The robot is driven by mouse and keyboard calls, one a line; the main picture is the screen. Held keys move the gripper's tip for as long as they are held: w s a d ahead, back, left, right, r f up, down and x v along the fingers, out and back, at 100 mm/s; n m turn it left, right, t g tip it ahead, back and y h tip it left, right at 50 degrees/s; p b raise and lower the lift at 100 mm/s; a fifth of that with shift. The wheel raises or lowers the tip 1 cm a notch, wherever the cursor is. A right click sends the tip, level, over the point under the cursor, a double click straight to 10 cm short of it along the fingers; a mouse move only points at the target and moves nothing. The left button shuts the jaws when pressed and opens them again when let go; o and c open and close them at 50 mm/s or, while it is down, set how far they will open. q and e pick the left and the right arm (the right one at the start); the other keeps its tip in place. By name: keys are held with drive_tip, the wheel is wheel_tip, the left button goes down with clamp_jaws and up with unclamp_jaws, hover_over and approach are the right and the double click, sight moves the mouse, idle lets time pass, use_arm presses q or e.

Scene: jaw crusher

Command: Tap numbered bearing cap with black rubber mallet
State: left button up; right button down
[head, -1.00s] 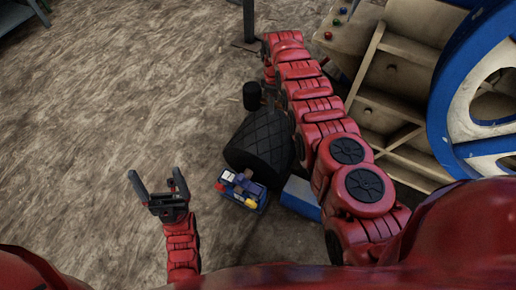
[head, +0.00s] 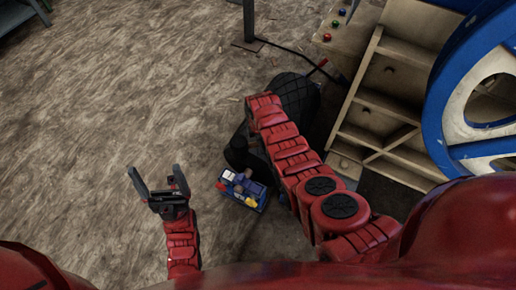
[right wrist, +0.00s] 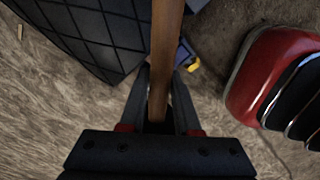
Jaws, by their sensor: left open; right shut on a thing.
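The mallet's large black head (head: 295,95), with a grid-like surface, shows beyond my right arm, beside the pale machine frame. It is partly covered by the arm. In the right wrist view, my right gripper (right wrist: 161,75) is shut on the mallet's brown wooden handle (right wrist: 167,35). The gridded black head (right wrist: 85,30) fills the upper left of that view; where it joins the handle is out of frame. I cannot make out the numbered bearing cap, nor whether the head touches anything. My left gripper (head: 155,170) is open and empty, at the lower left of the head view.
The pale ribbed machine frame (head: 395,75) and its big blue wheel (head: 440,115) stand at the right. A small blue box with coloured items (head: 242,188) lies on the floor left of my right arm. A dark post (head: 249,22) stands at the back.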

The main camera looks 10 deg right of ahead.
drive_tip(key=shift+s+a+f+n, duration=0.5)
drive_tip(key=shift+s+a+f, duration=0.05)
drive_tip(key=shift+s+f, duration=0.25)
drive_tip(key=shift+w, duration=0.1)
wheel_tip(320, 180, down, 15)
drive_tip(key=b, duration=1.3)
drive_tip(key=shift+y, duration=0.8)
wheel_tip(320, 180, up, 8)
drive_tip(key=p, duration=0.6)
drive_tip(key=shift+r+p, duration=0.15)
drive_tip(key=shift+p, duration=0.2)
